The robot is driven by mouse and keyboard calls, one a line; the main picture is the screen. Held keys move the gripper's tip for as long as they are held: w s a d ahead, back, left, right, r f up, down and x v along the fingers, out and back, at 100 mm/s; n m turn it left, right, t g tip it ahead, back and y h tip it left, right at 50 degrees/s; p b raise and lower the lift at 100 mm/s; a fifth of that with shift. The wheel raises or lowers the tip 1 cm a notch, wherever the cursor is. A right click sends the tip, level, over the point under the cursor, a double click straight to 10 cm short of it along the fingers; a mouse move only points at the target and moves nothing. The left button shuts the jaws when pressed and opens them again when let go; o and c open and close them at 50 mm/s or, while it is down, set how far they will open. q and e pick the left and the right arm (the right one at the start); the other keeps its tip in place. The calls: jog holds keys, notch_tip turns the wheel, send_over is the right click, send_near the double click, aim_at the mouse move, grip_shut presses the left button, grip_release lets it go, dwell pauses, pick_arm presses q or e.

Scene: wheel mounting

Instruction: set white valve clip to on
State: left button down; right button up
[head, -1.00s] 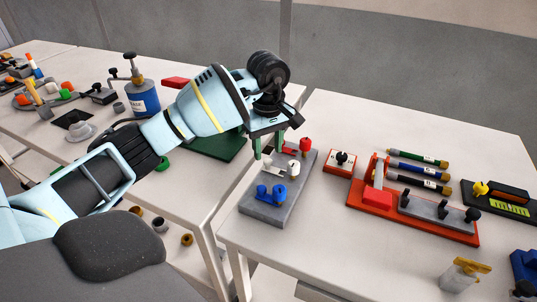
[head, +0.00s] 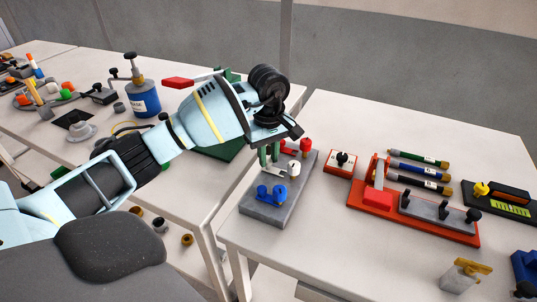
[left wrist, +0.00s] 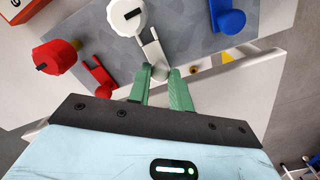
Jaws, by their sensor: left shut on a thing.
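The grey valve block (head: 273,208) stands on the right-hand table with red, white and blue valves on it. The white valve (head: 294,168) is in the middle, its round knob (left wrist: 127,16) uppermost in the left wrist view. The white clip (left wrist: 153,48) reaches from beside that knob to my fingers; part of it also shows in the head view (head: 273,172). My left gripper (left wrist: 161,74) points down at the block, its green fingers shut on the clip's end, which they partly hide. The same gripper is above the block in the head view (head: 269,160). My right gripper is not in view.
The red valve (left wrist: 55,57) and red clip (left wrist: 97,75) are on one side, the blue valve (left wrist: 229,18) on the other. A red-based box (head: 341,162) and a red fixture (head: 377,198) stand to the right. A gap separates the two tables.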

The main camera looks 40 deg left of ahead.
aim_at(279, 172)
pick_arm(q)
jog(key=shift+d, duration=0.1)
jog(key=d, duration=0.2)
jog(key=shift+w+d+p, duration=0.3)
jog(key=shift+w, duration=0.05)
jog(key=shift+d, duration=0.1)
jog(key=c, duration=1.3)
grip_release()
jog(key=shift+o, duration=0.2)
jog(key=shift+r, duration=0.1)
notch_tip(279, 172, up, 8)
jog(key=shift+f, duration=0.2)
